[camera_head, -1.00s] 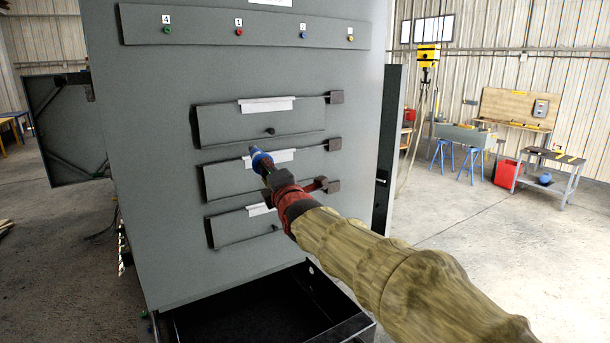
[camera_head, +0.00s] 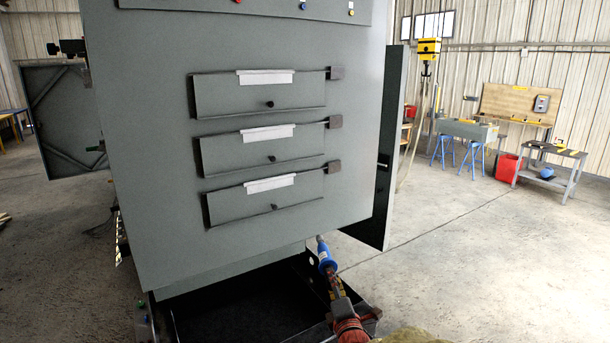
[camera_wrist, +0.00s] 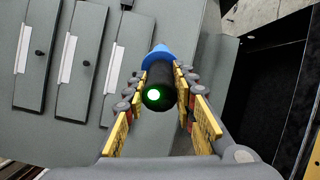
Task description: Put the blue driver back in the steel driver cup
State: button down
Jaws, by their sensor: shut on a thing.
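The blue driver (camera_head: 325,252) is held in my gripper (camera_head: 333,278), low in front of the grey cabinet's lower right edge. In the wrist view the driver shows its dark round end (camera_wrist: 158,97) and a blue part beyond it, between the yellow-padded fingers of my gripper (camera_wrist: 160,85). My gripper is shut on the driver. I cannot make out the steel driver cup in either view.
The grey cabinet (camera_head: 150,200) carries three tilted panels with white labels (camera_head: 266,131). An open black tray (camera_head: 230,310) lies at its foot, just left of my gripper. Benches (camera_head: 465,131) and a red bin (camera_head: 508,168) stand far right. Floor between is clear.

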jog(key=s+d+f+h+b, duration=0.1)
jog(key=s+d+f+b, duration=0.1)
jog(key=s+f, duration=0.4)
jog(key=s+d+f+m+b, duration=0.1)
jog(key=s+d+f, duration=0.4)
jog(key=f, duration=0.9)
jog(key=s+d+f+h+b, duration=0.1)
jog(key=s+d+f+b, duration=0.2)
jog(key=s+f, duration=0.6)
jog(key=shift+s+d+f+m+h, duration=0.15)
jog(key=shift+d+f+m+h, duration=0.2)
jog(key=shift+f, duration=0.25)
